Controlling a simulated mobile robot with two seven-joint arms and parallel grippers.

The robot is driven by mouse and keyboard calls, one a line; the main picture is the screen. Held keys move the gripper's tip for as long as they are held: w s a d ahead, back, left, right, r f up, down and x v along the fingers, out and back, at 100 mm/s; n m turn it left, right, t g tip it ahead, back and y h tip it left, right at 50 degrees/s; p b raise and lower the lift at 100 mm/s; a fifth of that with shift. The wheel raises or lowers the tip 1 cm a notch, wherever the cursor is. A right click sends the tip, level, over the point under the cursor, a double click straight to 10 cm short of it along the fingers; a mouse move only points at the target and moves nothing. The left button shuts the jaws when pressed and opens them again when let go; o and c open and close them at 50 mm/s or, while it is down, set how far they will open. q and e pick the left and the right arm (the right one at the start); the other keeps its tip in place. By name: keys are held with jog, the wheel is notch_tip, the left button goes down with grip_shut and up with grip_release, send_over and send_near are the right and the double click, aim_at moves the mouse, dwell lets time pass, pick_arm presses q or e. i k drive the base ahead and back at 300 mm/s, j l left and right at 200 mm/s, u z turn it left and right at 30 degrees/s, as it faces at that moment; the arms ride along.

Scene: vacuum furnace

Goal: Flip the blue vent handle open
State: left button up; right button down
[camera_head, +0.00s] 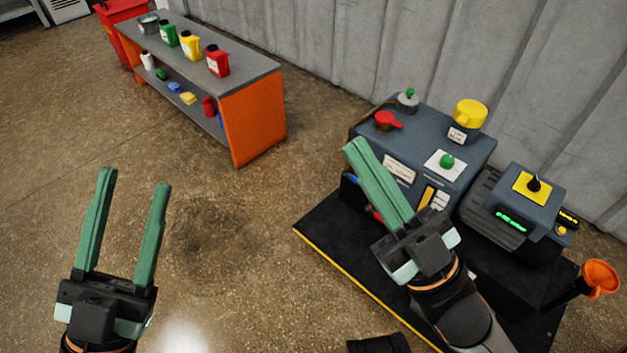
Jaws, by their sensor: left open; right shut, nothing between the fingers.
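The vacuum furnace (460,155) is a dark grey-blue machine on the right. A small blue part (352,181) shows low on its left side, beside my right gripper's fingers; it may be the blue vent handle, but most of that side is hidden by the fingers. My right gripper (356,148) is shut and empty, its fingers slanting up-left in front of the furnace's left side. I cannot tell whether it touches anything. My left gripper (133,180) is open and empty over bare floor, well left of the furnace.
The furnace carries a red handle (387,121), a yellow knob (469,114) and a green button (447,161). A smaller box with a black knob (535,184) stands right of it. An orange funnel (600,277) is at far right. A workbench (255,110) with coloured containers stands behind.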

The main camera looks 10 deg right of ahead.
aim_at(353, 178)
jog(key=i+j+u, duration=0.75)
jog(key=i+j+z, duration=0.2)
jog(key=i, duration=0.3)
jog(key=i+j+z, duration=0.15)
jog(key=i, duration=0.4)
jog(key=i+z, duration=0.2)
jog(key=z, duration=0.25)
jog(key=i+z, duration=0.2)
jog(key=z, duration=0.25)
jog(key=i+z, duration=0.2)
jog(key=z, duration=0.25)
jog(key=i+z, duration=0.2)
jog(key=z, duration=0.15)
jog(key=i+z, duration=0.2)
jog(key=z, duration=0.15)
jog(key=i+j+z, duration=0.15)
jog(key=z, duration=0.25)
jog(key=i, duration=0.05)
